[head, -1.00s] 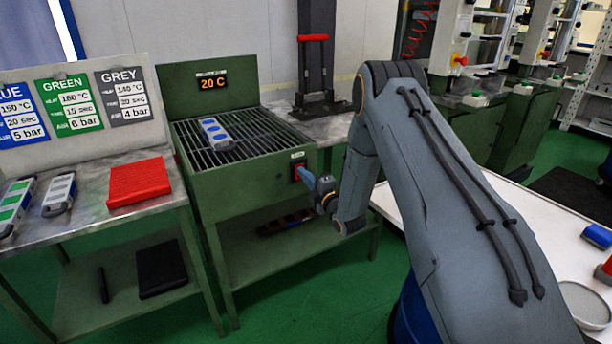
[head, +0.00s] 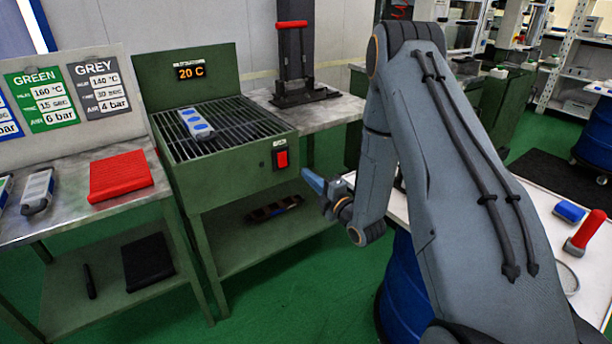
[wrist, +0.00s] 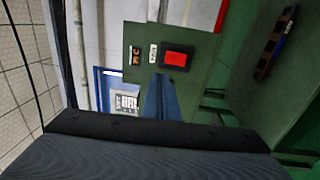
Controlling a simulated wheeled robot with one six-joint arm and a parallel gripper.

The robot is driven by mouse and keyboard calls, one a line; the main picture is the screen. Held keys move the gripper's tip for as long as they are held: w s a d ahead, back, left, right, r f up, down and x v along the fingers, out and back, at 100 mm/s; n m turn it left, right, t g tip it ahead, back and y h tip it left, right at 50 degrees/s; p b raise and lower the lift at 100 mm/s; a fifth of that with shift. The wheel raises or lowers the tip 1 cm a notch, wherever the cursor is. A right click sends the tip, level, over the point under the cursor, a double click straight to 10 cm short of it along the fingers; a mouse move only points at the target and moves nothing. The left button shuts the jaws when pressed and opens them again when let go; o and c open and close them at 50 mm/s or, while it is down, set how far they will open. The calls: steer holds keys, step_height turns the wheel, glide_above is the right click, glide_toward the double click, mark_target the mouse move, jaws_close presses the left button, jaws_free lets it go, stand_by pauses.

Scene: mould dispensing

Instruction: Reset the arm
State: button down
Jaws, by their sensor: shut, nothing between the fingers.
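My gripper (head: 309,179) is shut and empty. In the head view its blue fingertips point left, in the air just right of the red switch (head: 282,158) on the front of the green heating station (head: 235,170), apart from it. In the wrist view the shut fingers (wrist: 160,100) point toward the station's panel, with the red switch (wrist: 176,59) beyond them. My arm comes in from the lower right and bends down at the elbow. The display (head: 196,72) on the station reads 20 C.
A grey mould with blue cavities (head: 196,124) lies on the station's grill. A press with a red handle (head: 292,25) stands behind. A white table (head: 545,205) holds a blue block (head: 569,211) at right.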

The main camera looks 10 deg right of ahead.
steer(key=s+r+m+g+h, duration=0.3)
steer(key=s+m+g, duration=0.5)
steer(key=s, duration=1)
steer(key=s+r+m+g+h+p, duration=0.1)
steer(key=s+r+m+g+h, duration=0.2)
steer(key=s+m+g, duration=0.6)
steer(key=s+a+r+m, duration=0.1)
steer(key=s+r+m, duration=0.1)
steer(key=s+m, duration=0.3)
steer(key=shift+s+g+h, duration=0.3)
steer(key=shift+s+h, duration=0.1)
steer(key=shift+s, duration=1.8)
steer(key=shift+r, duration=0.1)
